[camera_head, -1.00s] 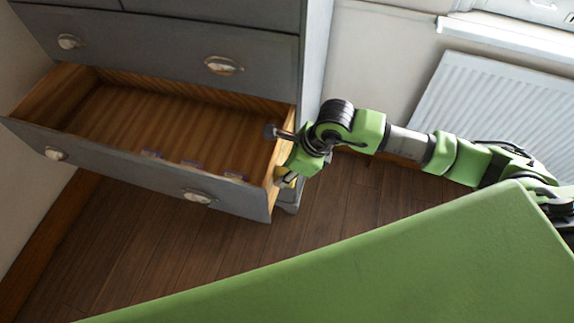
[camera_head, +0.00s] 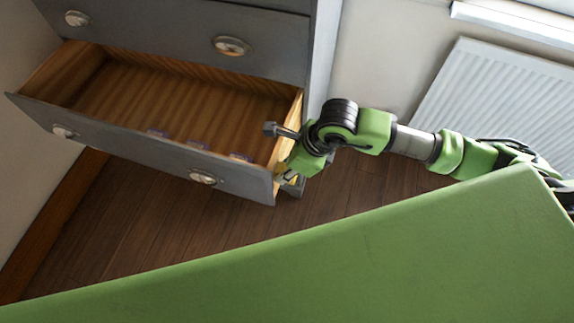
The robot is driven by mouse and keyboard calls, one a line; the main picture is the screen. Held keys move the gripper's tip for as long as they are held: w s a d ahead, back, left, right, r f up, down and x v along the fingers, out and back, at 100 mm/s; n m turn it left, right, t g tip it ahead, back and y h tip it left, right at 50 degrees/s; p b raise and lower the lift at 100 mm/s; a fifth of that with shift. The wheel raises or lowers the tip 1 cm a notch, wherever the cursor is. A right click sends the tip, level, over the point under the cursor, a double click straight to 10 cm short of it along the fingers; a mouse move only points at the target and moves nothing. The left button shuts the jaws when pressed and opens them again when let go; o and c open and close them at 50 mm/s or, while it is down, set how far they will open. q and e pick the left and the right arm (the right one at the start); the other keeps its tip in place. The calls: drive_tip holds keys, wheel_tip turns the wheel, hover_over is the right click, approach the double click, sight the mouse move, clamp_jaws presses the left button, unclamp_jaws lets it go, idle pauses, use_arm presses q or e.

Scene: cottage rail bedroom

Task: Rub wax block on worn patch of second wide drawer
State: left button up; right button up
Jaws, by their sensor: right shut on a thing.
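The open wide drawer (camera_head: 165,160) of a grey dresser is pulled out, with a bare wooden inside. My right gripper (camera_head: 287,178) is at the outside of the drawer's right side wall (camera_head: 289,132), close to its front corner. It points down and is shut on a small pale-yellow thing, which looks like the wax block but is mostly hidden by the gripper. I cannot tell whether it touches the wood. The worn patch cannot be made out behind my wrist. My left gripper is not in view.
Several small purplish items (camera_head: 198,146) lie in the drawer along its front. A closed drawer (camera_head: 165,32) is above it. A white radiator (camera_head: 490,100) stands at the right wall. The dark wooden floor (camera_head: 150,225) in front is clear.

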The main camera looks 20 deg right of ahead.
drive_tip(key=s+d+b, duration=0.1)
drive_tip(key=s+d, duration=0.3)
drive_tip(key=d, duration=0.2)
drive_tip(key=shift+s+d, duration=0.25)
idle(0.9)
